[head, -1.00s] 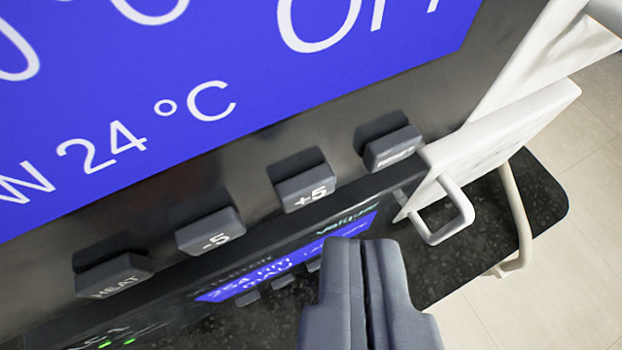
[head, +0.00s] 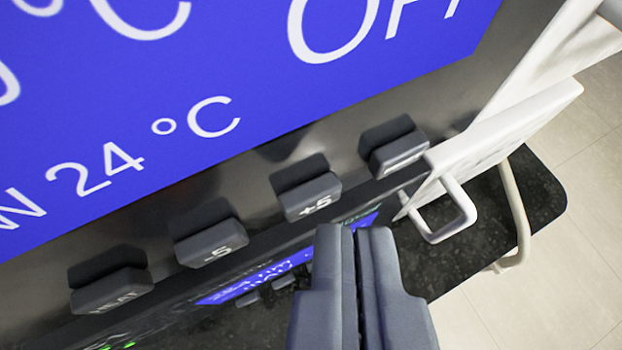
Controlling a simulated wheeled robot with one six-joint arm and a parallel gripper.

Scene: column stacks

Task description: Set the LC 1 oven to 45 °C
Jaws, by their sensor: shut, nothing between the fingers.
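The oven's blue display (head: 200,80) fills the upper left and reads "24 °C" with "OFF" at the upper right; the set value is cut off by the frame. Below it a row of grey buttons juts out: HEAT (head: 112,290), -5 (head: 211,243), +5 (head: 309,197), and one more at the right (head: 398,153) with unreadable lettering. My gripper (head: 355,232) is shut and empty. Its tips lie just below and right of the +5 button in the picture; I cannot tell whether they touch it.
A second, smaller blue display (head: 285,265) with small buttons sits lower, partly hidden behind my gripper. A white panel with a handle (head: 440,215) stands at the right. A dark speckled worktop (head: 525,200) ends at the right, with pale floor tiles beyond.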

